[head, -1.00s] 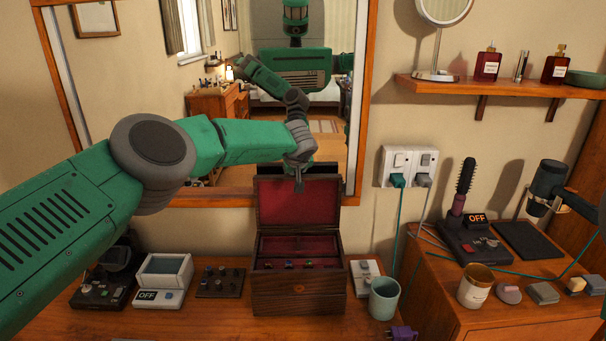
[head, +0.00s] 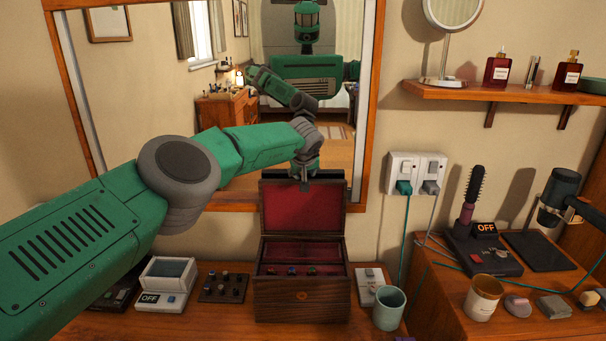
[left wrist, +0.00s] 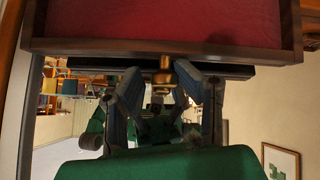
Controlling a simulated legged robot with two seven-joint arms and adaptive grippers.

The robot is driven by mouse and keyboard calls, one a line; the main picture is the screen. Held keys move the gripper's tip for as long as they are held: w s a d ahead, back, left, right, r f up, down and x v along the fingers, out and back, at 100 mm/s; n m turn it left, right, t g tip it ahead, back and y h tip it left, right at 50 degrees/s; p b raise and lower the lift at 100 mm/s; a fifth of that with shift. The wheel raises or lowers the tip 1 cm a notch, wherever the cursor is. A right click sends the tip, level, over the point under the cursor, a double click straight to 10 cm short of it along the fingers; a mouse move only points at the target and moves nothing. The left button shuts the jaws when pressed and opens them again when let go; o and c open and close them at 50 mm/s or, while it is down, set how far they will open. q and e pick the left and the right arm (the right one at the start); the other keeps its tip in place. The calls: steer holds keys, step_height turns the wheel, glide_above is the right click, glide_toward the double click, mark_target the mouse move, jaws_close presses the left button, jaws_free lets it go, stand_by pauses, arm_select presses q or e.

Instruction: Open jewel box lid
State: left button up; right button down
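The dark wooden jewel box (head: 302,305) stands on the dresser below the mirror. Its lid (head: 302,208) is raised roughly upright, with the red lining facing me. The red inside and a few small items show in the box. My left gripper (head: 305,184) is at the middle of the lid's top edge. In the left wrist view the lid (left wrist: 165,44) crosses the top. There the left gripper's (left wrist: 158,72) two fingers stand apart, with a small brass-coloured part (left wrist: 165,68) between them. I cannot tell whether they touch the lid. My right gripper is not in view.
The mirror (head: 225,130) is close behind the lid. A teal cup (head: 388,308) and a white switch box (head: 369,286) stand right of the box. A dark knob panel (head: 223,288) and a white device (head: 165,285) are left of it. Cords hang from the wall socket (head: 416,172).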

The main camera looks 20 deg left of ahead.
arm_select(q)
steer(key=shift+s+d+f, duration=0.1)
steer(key=shift+s+f, duration=0.05)
steer(key=shift+f, duration=0.25)
steer(key=shift+r, duration=0.15)
steer(key=shift+s+r, duration=0.1)
steer(key=shift+r, duration=0.3)
steer(key=v, duration=1.1)
steer(key=shift+d+f, duration=0.1)
